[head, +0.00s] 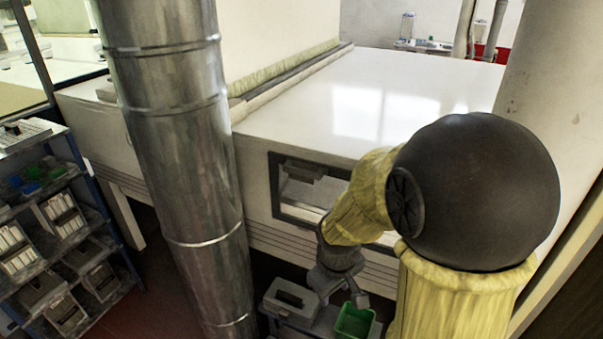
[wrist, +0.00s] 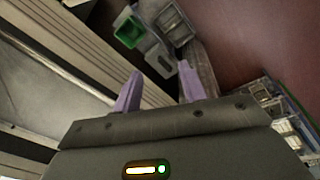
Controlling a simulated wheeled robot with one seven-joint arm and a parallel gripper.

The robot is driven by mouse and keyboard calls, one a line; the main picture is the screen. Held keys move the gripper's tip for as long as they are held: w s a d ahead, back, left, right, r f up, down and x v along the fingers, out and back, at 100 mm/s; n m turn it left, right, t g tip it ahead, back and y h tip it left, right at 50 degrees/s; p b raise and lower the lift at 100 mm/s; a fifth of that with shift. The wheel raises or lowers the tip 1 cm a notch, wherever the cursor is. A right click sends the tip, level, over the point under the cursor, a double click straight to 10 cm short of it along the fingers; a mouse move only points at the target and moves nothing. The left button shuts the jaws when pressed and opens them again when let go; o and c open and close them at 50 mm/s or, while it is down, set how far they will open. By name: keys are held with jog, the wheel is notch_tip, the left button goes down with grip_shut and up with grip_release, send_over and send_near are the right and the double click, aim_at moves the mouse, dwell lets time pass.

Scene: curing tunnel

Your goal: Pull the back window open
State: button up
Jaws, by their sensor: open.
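In the head view, a dark-framed window (head: 284,205) is set in the near side of the long white tunnel housing (head: 400,95). A grey handle-like piece (head: 303,169) shows at its upper left. My arm hides its right part. I cannot tell whether this is the back window. My gripper hangs below my forearm, in front of the housing and low beside the window; its fingers are hard to make out there. In the wrist view, my gripper (wrist: 160,68) has two purple fingers spread apart with nothing between them. They point toward the bins below, apart from the window.
A silver duct (head: 180,160) stands left of the window. Below are a grey bin (head: 290,299) and a green bin (head: 355,321). A shelf rack (head: 60,235) with boxes stands at left. Red floor (wrist: 235,35) is clear in the wrist view.

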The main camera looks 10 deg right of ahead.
jog(key=w+f+n+g+h, duration=0.1)
jog(key=w+f+n+h, duration=0.25)
jog(key=w+n, duration=0.75)
jog(key=n+t+h, duration=0.9)
jog(key=n+h, duration=0.2)
jog(key=n, duration=1.5)
send_near(300, 173)
jog(key=v, duration=0.7)
jog(key=shift+w+a+f, duration=0.1)
jog(key=shift+w+f, duration=0.05)
jog(key=p+x, duration=0.6)
jog(key=x, duration=1.1)
jog(key=shift+d+p, duration=0.3)
